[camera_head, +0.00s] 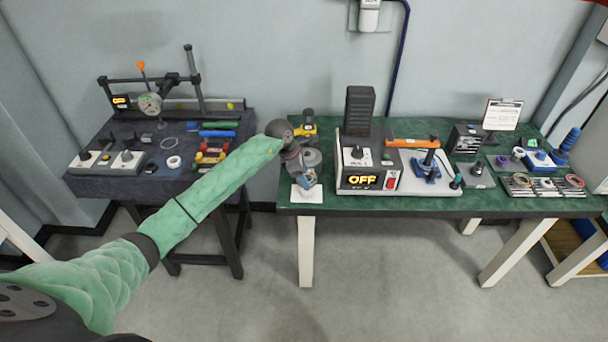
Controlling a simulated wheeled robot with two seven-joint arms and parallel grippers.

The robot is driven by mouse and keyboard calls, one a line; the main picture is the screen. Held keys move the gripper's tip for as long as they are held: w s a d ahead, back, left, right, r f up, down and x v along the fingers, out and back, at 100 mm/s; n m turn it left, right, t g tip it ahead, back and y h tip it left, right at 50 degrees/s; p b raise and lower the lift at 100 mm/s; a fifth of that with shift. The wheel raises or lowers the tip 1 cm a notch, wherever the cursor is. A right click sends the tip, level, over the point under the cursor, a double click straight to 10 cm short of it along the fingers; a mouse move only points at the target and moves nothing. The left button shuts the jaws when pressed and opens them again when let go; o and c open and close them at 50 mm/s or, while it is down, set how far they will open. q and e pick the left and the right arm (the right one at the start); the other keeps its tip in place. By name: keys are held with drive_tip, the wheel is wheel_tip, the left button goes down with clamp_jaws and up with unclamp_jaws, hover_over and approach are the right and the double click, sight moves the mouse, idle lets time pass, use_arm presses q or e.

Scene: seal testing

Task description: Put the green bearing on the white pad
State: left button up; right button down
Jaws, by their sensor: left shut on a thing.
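My left arm reaches across from the lower left to the near left corner of the green-topped table. My left gripper (306,182) points down there, just above or at the white pad (308,195). The white pad is a flat, light square at the table's front left edge, partly covered by the gripper. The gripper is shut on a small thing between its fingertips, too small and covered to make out. I cannot pick out the green bearing for sure; the gripper may hide it. My right gripper is not in view.
Right of the pad stands a grey test machine (366,158) with an OFF display. A dark table (135,190) with tools stands left, across a gap. Several parts crowd the green table's right.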

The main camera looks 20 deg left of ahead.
use_arm(q)
drive_tip(key=shift+f+b, duration=1)
drive_tip(key=shift+f, duration=0.15)
drive_tip(key=shift+f+b, duration=0.55)
drive_tip(key=shift+b, duration=0.2)
idle(0.4)
drive_tip(key=o, duration=1.2)
drive_tip(key=shift+o, duration=0.2)
drive_tip(key=shift+r, duration=0.1)
wheel_tip(320, 180, up, 8)
drive_tip(key=p, duration=0.1)
drive_tip(key=shift+p, duration=0.4)
